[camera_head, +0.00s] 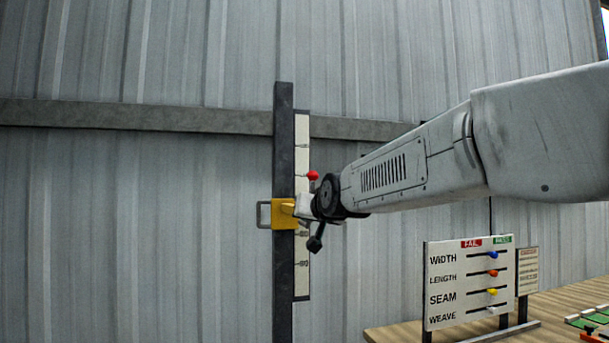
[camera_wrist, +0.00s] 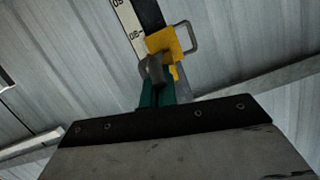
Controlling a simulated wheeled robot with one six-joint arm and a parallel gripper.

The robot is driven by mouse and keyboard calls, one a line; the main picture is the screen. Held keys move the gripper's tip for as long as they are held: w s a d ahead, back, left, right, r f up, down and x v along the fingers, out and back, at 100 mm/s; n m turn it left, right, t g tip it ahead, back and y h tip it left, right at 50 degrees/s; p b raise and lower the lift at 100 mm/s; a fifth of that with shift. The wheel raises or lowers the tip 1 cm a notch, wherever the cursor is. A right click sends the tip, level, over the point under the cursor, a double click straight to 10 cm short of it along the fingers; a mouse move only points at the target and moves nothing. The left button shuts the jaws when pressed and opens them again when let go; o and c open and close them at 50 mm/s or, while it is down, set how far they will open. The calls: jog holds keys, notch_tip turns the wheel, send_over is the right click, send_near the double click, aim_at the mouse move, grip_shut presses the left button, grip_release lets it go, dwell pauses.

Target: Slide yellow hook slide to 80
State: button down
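The yellow hook slide (camera_head: 279,214) sits around a dark upright post (camera_head: 284,150), with a grey wire loop on its left. It also shows in the wrist view (camera_wrist: 160,43). My gripper (camera_head: 300,207) is at the slide's right side. In the wrist view my gripper's fingers (camera_wrist: 156,78) are close together at the slide's yellow tab and look shut on it. A white scale strip (camera_head: 302,130) runs beside the post. In the wrist view a label that looks like an upside-down 80 lies beside the slide. The slide's exact reading is hard to tell.
A red ball knob (camera_head: 313,175) is just above my gripper. A white board (camera_head: 440,257) with WIDTH, LENGTH, SEAM and WEAVE sliders stands on a wooden table (camera_head: 560,305) at lower right. A grey rail (camera_head: 130,115) crosses the corrugated wall. The space left of the post is clear.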

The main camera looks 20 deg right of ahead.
notch_tip(320, 180, down, 18)
jog(key=shift+r, duration=0.2)
jog(key=s+r, duration=0.7)
jog(key=s, duration=0.3)
jog(key=s+f+n+g, duration=0.1)
jog(key=s+f+g, duration=0.6)
jog(key=s+f, duration=0.3)
jog(key=s+a+f+n+g, duration=0.1)
jog(key=s+a+f+g, duration=0.1)
jog(key=s, duration=0.8)
jog(key=s+a+f+n+g+y, duration=0.1)
jog(key=s+a+f+g, duration=0.2)
jog(key=s, duration=0.7)
jog(key=shift+s+f+g, duration=0.15)
jog(key=shift+f+g, duration=0.55)
jog(key=shift+g, duration=0.2)
